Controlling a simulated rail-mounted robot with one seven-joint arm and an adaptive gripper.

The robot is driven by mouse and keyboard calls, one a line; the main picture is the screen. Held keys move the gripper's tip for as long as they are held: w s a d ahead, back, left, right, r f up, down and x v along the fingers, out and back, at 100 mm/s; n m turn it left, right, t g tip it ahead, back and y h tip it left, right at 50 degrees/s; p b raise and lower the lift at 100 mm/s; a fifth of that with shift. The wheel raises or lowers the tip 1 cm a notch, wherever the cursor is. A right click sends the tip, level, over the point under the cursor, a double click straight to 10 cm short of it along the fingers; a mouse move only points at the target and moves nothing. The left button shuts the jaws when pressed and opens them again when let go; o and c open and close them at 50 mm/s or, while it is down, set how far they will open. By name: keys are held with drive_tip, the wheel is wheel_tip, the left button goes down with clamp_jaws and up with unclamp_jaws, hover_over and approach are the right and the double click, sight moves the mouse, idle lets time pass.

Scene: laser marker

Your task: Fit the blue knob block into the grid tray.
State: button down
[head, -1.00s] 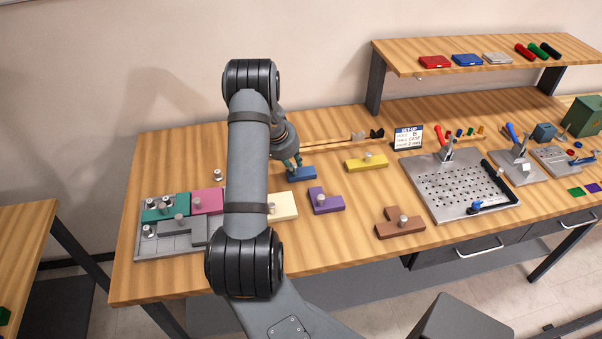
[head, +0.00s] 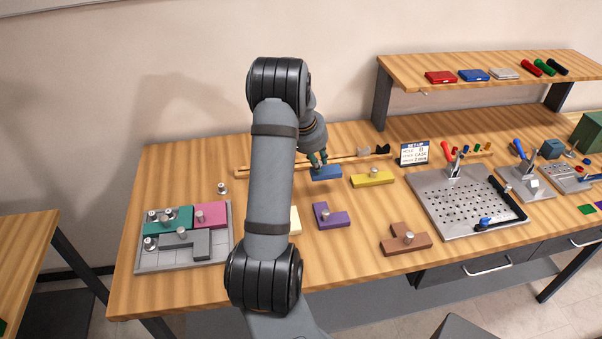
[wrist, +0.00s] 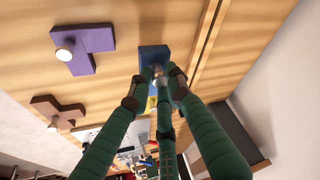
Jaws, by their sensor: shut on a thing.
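The blue knob block (head: 326,173) is at the back middle of the bench, beside the wooden rail. My gripper (head: 318,160) is above it with its fingers closed on its knob. In the wrist view the blue block (wrist: 153,53) shows beyond the fingertips (wrist: 158,75), which hide most of the knob. I cannot tell clearly whether the block is lifted off the bench. The grid tray (head: 150,262) lies at the left front of the bench. It holds a teal block (head: 180,222), a pink block (head: 212,217) and a grey block (head: 202,243). Bare cells show along its front and right side.
Yellow (head: 374,179), purple (head: 331,219) and brown (head: 405,241) knob blocks lie right of my arm. A small metal knob (head: 222,188) stands behind the tray. A perforated metal plate (head: 440,215) lies further right.

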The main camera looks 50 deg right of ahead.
sight(334, 173)
drive_tip(key=s+d+r, duration=0.1)
drive_tip(key=s+r, duration=0.1)
drive_tip(key=s, duration=0.1)
drive_tip(key=s+d+r, duration=0.1)
drive_tip(key=shift+s+d+r, duration=0.15)
drive_tip(key=shift+d+r, duration=0.1)
drive_tip(key=shift+d, duration=0.1)
wheel_tip(334, 173, up, 8)
drive_tip(key=p, duration=0.5)
drive_tip(key=shift+s+d, duration=0.15)
drive_tip(key=shift+s, duration=0.15)
